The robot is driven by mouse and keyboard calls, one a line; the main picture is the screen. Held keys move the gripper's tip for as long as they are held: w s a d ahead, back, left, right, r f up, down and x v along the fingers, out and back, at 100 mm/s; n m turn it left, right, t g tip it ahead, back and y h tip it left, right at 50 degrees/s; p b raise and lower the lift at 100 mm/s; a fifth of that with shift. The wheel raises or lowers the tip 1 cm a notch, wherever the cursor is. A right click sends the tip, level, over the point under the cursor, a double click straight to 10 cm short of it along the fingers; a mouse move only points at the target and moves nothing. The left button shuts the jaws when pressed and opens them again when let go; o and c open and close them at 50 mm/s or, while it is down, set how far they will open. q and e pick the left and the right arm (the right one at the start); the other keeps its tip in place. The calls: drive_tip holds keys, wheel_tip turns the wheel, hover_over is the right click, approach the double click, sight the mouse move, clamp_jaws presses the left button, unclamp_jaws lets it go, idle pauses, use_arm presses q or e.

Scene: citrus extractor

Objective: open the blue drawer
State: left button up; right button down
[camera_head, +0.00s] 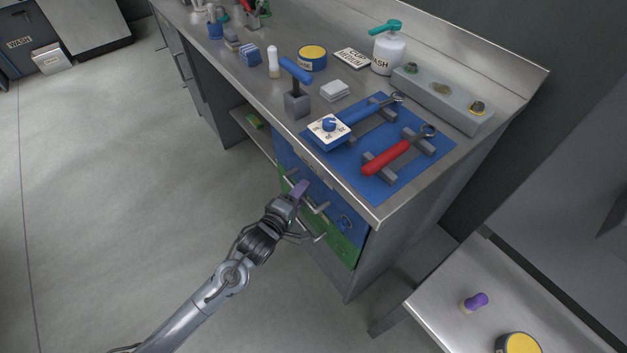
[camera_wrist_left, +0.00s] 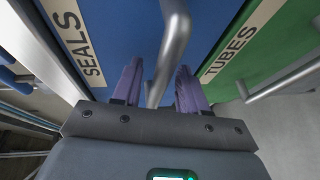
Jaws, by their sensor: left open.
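The blue drawer (camera_head: 322,189) is in the cabinet under the steel worktop and looks shut in the head view. In the left wrist view its blue front (camera_wrist_left: 118,22) carries the label SEALS. A metal bar handle (camera_wrist_left: 174,45) stands out from it. My left gripper (camera_head: 300,190) is at the drawer front, its arm reaching up from the lower left. Its purple fingers (camera_wrist_left: 160,84) are open, one on each side of the handle bar, with gaps showing. My right gripper is not in view.
A green drawer (camera_head: 345,250), labelled TUBES in the left wrist view, lies just below, with its own handle (camera_wrist_left: 285,80). Tools lie on a blue mat (camera_head: 398,193) on the worktop. A side table (camera_head: 440,310) stands at lower right. Floor left of the cabinet is clear.

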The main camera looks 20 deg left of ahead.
use_arm(q)
clamp_jaws()
drive_tip(key=shift+s+a+r+p, duration=0.1)
drive_tip(key=shift+s+a+p, duration=0.1)
drive_tip(key=shift+p, duration=0.2)
drive_tip(key=shift+s+a+p, duration=0.45)
drive_tip(key=shift+s+p, duration=0.2)
drive_tip(key=shift+s, duration=0.05)
drive_tip(key=shift+s+a+p, duration=0.45)
drive_tip(key=shift+s+p, duration=0.2)
drive_tip(key=shift+o, duration=0.8)
unclamp_jaws()
drive_tip(key=shift+s, duration=0.1)
